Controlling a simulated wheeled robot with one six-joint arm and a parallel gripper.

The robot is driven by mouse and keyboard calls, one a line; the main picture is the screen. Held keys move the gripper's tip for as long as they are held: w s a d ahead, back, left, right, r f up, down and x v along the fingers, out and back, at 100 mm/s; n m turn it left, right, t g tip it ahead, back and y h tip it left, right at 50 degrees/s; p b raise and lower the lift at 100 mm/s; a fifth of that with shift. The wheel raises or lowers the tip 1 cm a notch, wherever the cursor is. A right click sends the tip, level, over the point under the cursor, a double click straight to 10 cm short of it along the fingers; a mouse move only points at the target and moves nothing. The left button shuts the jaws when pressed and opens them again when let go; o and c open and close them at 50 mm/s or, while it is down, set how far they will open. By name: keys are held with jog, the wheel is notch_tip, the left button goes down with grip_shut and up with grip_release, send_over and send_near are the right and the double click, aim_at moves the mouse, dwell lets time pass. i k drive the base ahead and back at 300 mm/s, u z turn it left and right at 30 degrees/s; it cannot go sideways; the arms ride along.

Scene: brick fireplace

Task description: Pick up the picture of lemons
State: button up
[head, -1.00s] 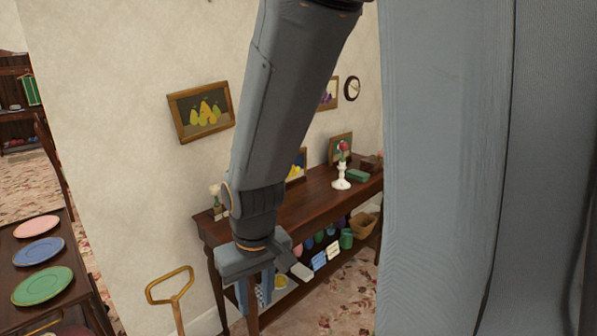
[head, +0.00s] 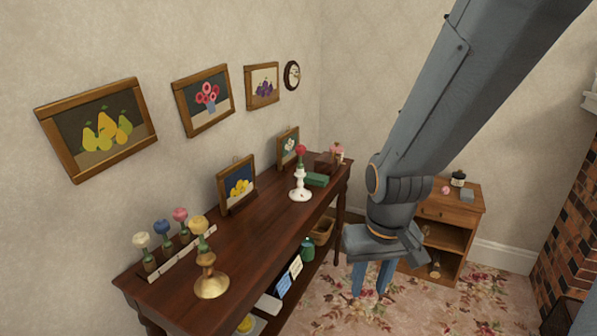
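A small wood-framed picture of yellow fruit (head: 238,187), which look like lemons on a dark blue ground, stands on the dark wooden side table (head: 243,236), near the wall. My gripper (head: 370,292) hangs pointing down to the right of the table, over the floral carpet. Its two fingers are apart with nothing visible between them. It is well away from the lemon picture.
A pear picture (head: 100,130) hangs on the wall. A small cabinet (head: 445,213) stands behind my gripper.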

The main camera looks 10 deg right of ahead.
aim_at(237, 180)
jog(key=z, duration=0.5)
jog(key=i, duration=1.65)
jog(key=u, duration=1.05)
jog(key=i, duration=0.65)
jog(key=u, duration=0.6)
